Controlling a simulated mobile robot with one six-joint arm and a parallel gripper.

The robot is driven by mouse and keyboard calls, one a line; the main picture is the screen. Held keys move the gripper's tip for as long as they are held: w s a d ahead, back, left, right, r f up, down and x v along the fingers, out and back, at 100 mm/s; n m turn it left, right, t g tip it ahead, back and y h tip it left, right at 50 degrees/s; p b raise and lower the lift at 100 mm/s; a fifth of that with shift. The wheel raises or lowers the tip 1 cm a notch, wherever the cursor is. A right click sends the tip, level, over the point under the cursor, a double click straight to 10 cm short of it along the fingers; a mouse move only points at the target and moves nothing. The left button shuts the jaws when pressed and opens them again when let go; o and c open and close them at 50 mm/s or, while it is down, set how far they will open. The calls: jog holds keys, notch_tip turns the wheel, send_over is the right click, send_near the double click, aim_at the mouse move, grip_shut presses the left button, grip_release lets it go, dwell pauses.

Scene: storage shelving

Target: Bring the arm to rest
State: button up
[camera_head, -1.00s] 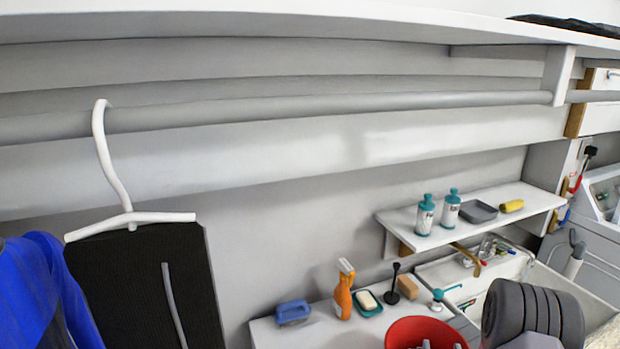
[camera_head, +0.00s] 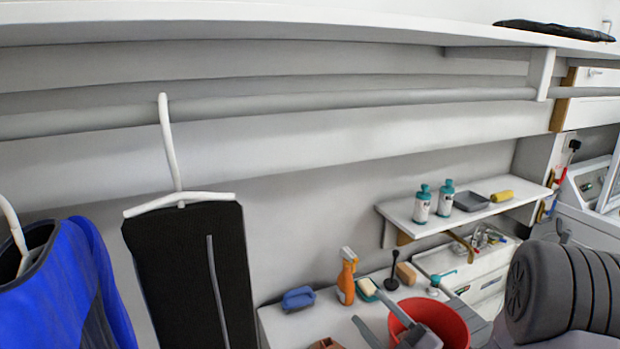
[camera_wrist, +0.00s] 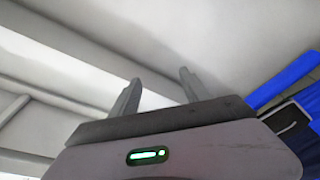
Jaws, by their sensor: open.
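My gripper (camera_head: 374,311) shows at the bottom of the head view, its two grey fingers apart with nothing between them. It overlaps the red bucket (camera_head: 455,322) in the picture; whether it touches the bucket I cannot tell. In the wrist view my gripper (camera_wrist: 158,88) also has its fingers spread and empty, against pale wall and shelf surfaces. My dark grey arm link fills the lower right of the head view.
A black garment (camera_head: 185,265) hangs from the rod (camera_head: 330,102) on a white hanger (camera_head: 170,150). A blue garment (camera_head: 85,285) hangs left of it. A wall shelf (camera_head: 480,212) holds bottles; below are a spray bottle (camera_head: 347,280) and blue brush (camera_head: 298,299).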

jog(key=s+a+r+n+g+y, duration=0.3)
jog(key=s+a+n+g, duration=0.3)
jog(key=n, duration=0.4)
jog(key=s+a+r+n+g+y, duration=0.3)
jog(key=s+a+n+g, duration=0.15)
jog(key=a+n, duration=0.4)
jog(key=s+a+f+n+g+h, duration=0.1)
jog(key=s+n+g+h, duration=0.1)
jog(key=s+n, duration=0.35)
jog(key=s+f+n+g+h, duration=0.1)
jog(key=s+n+g, duration=0.25)
jog(key=n, duration=0.25)
jog(key=s+d+f+n+t+h+b, duration=0.15)
jog(key=s+d+n+h, duration=0.55)
jog(key=n, duration=0.7)
jog(key=w+d+r+n+t+h, duration=0.1)
jog(key=d+r+n+t+h, duration=0.1)
jog(key=n, duration=0.6)
jog(key=d+t+h, duration=0.1)
jog(key=d+h, duration=0.1)
jog(key=d, duration=0.1)
jog(key=shift+w+d+t, duration=0.3)
jog(key=shift+w+t, duration=0.05)
jog(key=shift+w, duration=0.05)
jog(key=shift+c, duration=0.2)
